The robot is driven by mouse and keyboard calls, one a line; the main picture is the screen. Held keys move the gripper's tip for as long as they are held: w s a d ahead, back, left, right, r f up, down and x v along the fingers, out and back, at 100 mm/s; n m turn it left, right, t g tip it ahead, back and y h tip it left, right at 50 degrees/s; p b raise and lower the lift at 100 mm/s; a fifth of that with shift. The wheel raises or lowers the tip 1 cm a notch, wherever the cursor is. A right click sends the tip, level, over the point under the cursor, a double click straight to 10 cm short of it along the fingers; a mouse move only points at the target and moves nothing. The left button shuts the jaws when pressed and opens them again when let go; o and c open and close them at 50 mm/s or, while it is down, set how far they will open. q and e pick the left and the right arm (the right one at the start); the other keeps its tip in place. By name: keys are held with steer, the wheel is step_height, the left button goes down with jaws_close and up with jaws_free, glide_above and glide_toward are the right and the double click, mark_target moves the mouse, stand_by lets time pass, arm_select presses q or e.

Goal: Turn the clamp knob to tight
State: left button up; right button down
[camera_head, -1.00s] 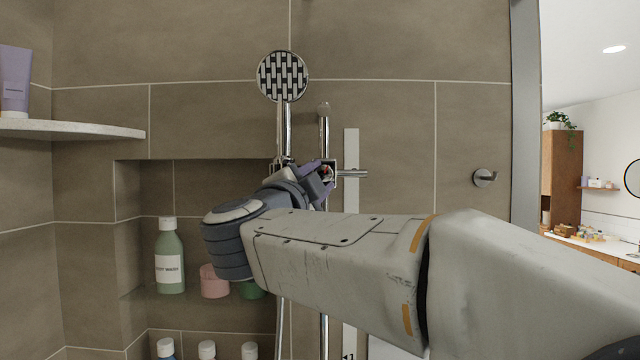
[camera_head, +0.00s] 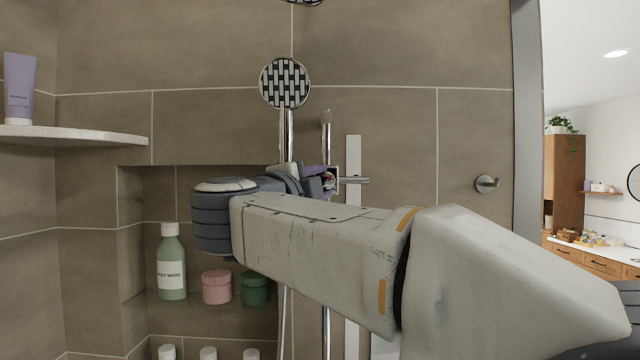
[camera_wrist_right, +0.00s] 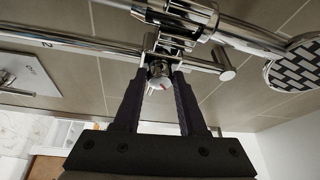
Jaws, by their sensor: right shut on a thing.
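The clamp knob (camera_wrist_right: 160,83) is a small pale round knob with a red mark, on the chrome clamp (camera_wrist_right: 168,45) of the shower rail. In the right wrist view it sits between the two dark fingers of my right gripper (camera_wrist_right: 160,88), which is shut on it. In the head view my right gripper (camera_head: 322,176) is at the clamp beside the rail (camera_head: 326,135), and its wrist hides most of the knob. The hand shower (camera_head: 285,84) is upright above the clamp; it also shows in the right wrist view (camera_wrist_right: 296,66). My left gripper is not in view.
A wall niche left of my arm holds a green bottle (camera_head: 172,265), a pink jar (camera_head: 217,287) and a green jar (camera_head: 255,288). A corner shelf (camera_head: 75,134) carries a purple tube (camera_head: 19,88). A robe hook (camera_head: 486,183) is on the wall at right.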

steer(key=shift+r, duration=0.1)
steer(key=shift+c, duration=2.3)
jaws_free()
steer(key=b+v, duration=0.3)
steer(key=v, duration=0.7)
steer(key=shift+s+b, duration=0.25)
steer(key=shift+b, duration=0.15)
steer(key=shift+a, duration=0.15)
